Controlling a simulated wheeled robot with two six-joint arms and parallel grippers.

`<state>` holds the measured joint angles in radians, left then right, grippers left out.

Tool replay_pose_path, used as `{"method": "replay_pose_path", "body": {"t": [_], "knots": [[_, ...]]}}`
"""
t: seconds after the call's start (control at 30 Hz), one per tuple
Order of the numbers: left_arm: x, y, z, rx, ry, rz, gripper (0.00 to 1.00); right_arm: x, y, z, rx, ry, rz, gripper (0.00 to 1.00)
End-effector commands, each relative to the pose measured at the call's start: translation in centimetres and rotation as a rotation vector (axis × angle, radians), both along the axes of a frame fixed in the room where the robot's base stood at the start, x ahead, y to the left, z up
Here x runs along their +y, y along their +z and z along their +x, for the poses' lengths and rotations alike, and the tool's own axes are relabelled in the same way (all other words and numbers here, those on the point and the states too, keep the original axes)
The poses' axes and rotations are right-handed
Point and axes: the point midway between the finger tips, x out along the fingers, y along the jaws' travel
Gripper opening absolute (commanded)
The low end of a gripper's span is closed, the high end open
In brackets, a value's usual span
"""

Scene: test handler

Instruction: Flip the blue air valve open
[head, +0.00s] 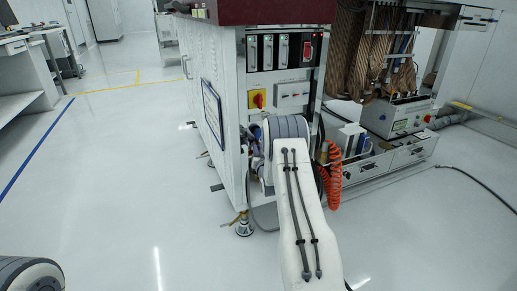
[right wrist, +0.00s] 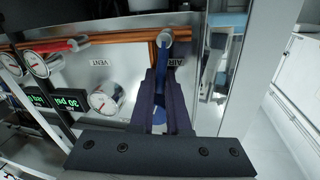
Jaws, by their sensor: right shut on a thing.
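The blue air valve (right wrist: 164,58) shows in the right wrist view, beside the AIR label (right wrist: 178,62). Its blue lever hangs down from a round pale end on a copper-coloured pipe. My right gripper (right wrist: 164,80) is shut on this lever, with one dark finger on each side. The fingers hide part of the lever. In the head view my right arm reaches to the cabinet's lower front and mostly hides the gripper and the valve. My left gripper is out of view.
A red-handled valve (right wrist: 62,45) sits left of the VENT label (right wrist: 98,62). Gauges (right wrist: 103,101) and a green display (right wrist: 70,101) are close by. In the head view the cabinet (head: 215,85) stands ahead, with an orange coiled hose (head: 334,175) to the right. Floor at left is clear.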

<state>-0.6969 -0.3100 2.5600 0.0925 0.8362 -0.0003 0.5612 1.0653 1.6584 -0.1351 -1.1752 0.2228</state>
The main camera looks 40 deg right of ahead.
Motion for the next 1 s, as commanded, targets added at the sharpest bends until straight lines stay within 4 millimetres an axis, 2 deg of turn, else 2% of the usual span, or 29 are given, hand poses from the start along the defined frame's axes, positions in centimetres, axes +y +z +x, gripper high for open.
{"method": "replay_pose_path", "body": {"t": [0.2,0.5,0.53,0.57,0.87,1.0], "knots": [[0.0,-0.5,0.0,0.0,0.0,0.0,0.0,0.8,0.0,0.2,0.034,0.001,-0.147,0.0],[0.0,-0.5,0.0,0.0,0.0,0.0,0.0,0.8,0.1,0.2,0.038,0.0,-0.162,0.0],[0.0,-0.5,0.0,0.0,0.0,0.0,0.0,0.8,0.1,0.2,0.038,0.001,-0.161,0.22],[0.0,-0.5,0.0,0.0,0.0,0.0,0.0,0.8,0.1,0.2,0.038,0.001,-0.161,0.27],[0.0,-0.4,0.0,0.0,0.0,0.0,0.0,0.8,0.1,0.1,0.038,0.0,-0.16,0.27],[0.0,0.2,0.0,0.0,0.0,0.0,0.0,1.2,0.1,-0.8,0.041,0.0,-0.158,0.27]]}}
